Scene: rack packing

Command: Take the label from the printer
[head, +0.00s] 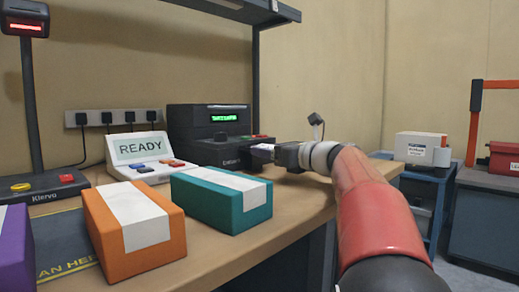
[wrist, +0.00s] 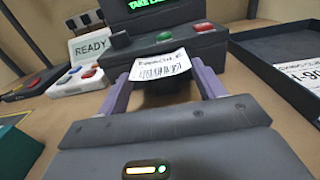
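The label (wrist: 163,67) is a white slip with print and a barcode, sticking out of the front of the dark printer (wrist: 150,42) in the wrist view. The printer's green display reads "TAKE LABEL", partly cut off. My gripper (wrist: 164,78) is open, its two purple fingers spread on either side of the label. I cannot tell whether they touch its edges. In the head view the printer (head: 208,122) stands at the back of the bench, and my gripper (head: 262,152) is at its front right; the label is hard to make out there.
Teal (head: 222,200), orange (head: 135,230) and purple (head: 14,250) boxes with white strips stand along the bench front. A "READY" console (head: 140,155) sits left of the printer, a scanner stand (head: 35,100) further left. A dark tray (wrist: 285,70) lies right of the printer.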

